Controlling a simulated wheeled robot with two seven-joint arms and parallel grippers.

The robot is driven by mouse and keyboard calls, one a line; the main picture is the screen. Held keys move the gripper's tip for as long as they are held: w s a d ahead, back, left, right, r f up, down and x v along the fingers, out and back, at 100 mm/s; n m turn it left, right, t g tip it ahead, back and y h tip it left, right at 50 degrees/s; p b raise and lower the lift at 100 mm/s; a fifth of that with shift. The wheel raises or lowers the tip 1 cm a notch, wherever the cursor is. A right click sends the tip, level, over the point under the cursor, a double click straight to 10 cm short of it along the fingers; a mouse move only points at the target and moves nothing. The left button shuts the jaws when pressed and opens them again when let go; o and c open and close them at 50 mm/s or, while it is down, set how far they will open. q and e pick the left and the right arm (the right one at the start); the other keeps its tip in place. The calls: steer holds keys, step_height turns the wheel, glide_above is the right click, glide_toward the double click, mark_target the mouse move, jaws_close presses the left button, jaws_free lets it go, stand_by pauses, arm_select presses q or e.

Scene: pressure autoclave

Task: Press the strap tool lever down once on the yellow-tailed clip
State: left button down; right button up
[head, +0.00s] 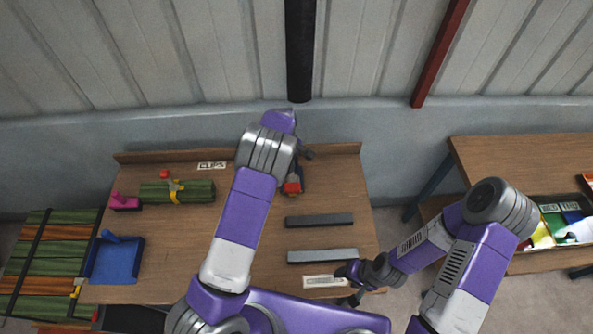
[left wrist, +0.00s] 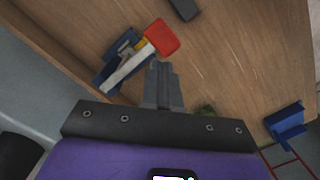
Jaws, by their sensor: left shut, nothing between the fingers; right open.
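A tool with a red lever (left wrist: 162,38), a yellow part and a blue and pale grey body lies at the back right of the table; its red end (head: 293,187) also shows in the head view. My left gripper (head: 307,153) is shut and empty above the table beside this tool. In the left wrist view its closed fingers (left wrist: 163,86) are close to the tool; contact cannot be told. A green bundle (head: 198,191) with a yellow strap (head: 174,189) and a small red piece lies at the left. My right gripper (head: 350,283) is open and empty near the front right.
A pink block (head: 125,202) sits left of the bundle, and a blue tray (head: 113,262) is at the front left. A back ledge edges the table. A second table (head: 500,150) with a bin stands at the right.

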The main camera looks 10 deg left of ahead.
mark_target(291, 185)
arm_select(q)
steer(key=shift+s, duration=0.35)
arm_select(e)
steer(key=shift+s, duration=0.3)
arm_select(q)
steer(key=shift+w+f+b, duration=0.1)
steer(key=shift+f+b, duration=0.45)
steer(key=shift+f, duration=0.25)
steer(key=shift+d+f+b, duration=0.15)
steer(key=shift+f+b, duration=0.65)
steer(key=shift+f, duration=0.55)
steer(key=shift+d+f+b, duration=0.15)
steer(key=shift+f+b, duration=0.65)
steer(key=shift+f, duration=0.55)
arm_select(e)
steer(key=shift+w+f, duration=0.15)
steer(key=shift+f, duration=2)
arm_select(q)
steer(key=shift+f, duration=0.1)
